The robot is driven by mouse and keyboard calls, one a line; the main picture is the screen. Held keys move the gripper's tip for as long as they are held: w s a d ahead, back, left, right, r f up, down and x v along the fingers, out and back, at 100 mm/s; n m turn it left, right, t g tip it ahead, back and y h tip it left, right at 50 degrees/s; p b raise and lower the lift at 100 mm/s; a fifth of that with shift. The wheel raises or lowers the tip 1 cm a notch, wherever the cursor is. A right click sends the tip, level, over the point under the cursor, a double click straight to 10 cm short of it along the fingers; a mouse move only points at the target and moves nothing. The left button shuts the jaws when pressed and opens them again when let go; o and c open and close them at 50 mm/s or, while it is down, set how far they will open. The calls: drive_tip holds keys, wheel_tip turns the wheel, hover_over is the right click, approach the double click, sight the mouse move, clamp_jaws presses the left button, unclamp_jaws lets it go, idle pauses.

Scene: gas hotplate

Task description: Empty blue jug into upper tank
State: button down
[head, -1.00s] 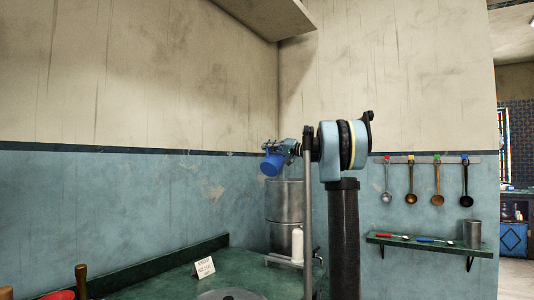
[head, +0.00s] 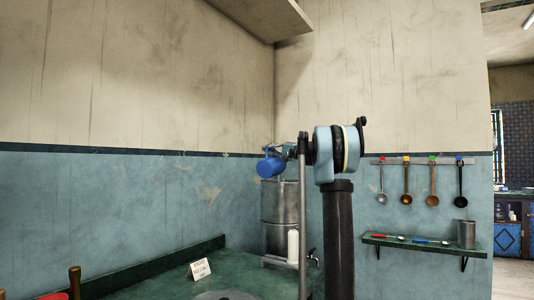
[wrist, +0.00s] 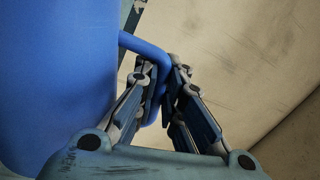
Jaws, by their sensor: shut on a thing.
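The blue jug (head: 270,167) is in the air just above the upper tank, tilted well over onto its side. In the wrist view the jug (wrist: 55,80) fills the left side, and its handle (wrist: 145,48) runs between the fingers. My gripper (wrist: 160,72) is shut on that handle; in the head view my gripper (head: 287,150) is small, to the right of the jug. The upper tank (head: 280,203) is the top part of a grey metal cylinder in the corner. The jug's inside and the tank's opening are hidden, and I cannot see any liquid.
The lower metal section (head: 277,240) stands below the upper tank, with a white bottle (head: 293,245) in front. A white card (head: 199,269) stands on the green counter (head: 232,265). Ladles (head: 406,183) hang at right above a shelf (head: 425,245). A ledge (head: 262,18) juts out overhead.

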sight(267, 161)
drive_tip(key=shift+w+d+f+m+t+h, duration=0.15)
drive_tip(key=shift+w+d+m, duration=0.3)
drive_tip(key=shift+w+m, duration=0.25)
drive_tip(key=shift+w+d+m+t+h, duration=0.1)
drive_tip(key=shift+w+d+m+t, duration=0.1)
drive_tip(key=shift+w+d+m, duration=0.4)
drive_tip(key=shift+w+d+f+m+t+h, duration=0.15)
drive_tip(key=shift+w+d+m, duration=0.15)
drive_tip(key=shift+w+m, duration=0.5)
drive_tip(key=shift+s, duration=0.15)
idle(0.9)
drive_tip(key=s+a+n, duration=0.1)
drive_tip(key=s+n, duration=0.1)
drive_tip(key=n, duration=0.1)
drive_tip(key=s+a+n+g, duration=0.1)
drive_tip(key=s+a+n, duration=0.1)
drive_tip(key=s+n, duration=0.1)
drive_tip(key=s+a+n+g+y, duration=0.1)
drive_tip(key=s+a+n, duration=0.1)
drive_tip(key=n, duration=0.2)
drive_tip(key=shift+s+a+r, duration=0.25)
drive_tip(key=shift+s+r, duration=0.15)
wheel_tip(267, 161, down, 6)
drive_tip(key=n, duration=0.5)
drive_tip(key=n+g, duration=0.1)
drive_tip(key=n, duration=0.5)
drive_tip(key=shift+s+f+g+h, duration=0.15)
drive_tip(key=shift+g+h, duration=0.15)
drive_tip(key=shift+h, duration=0.1)
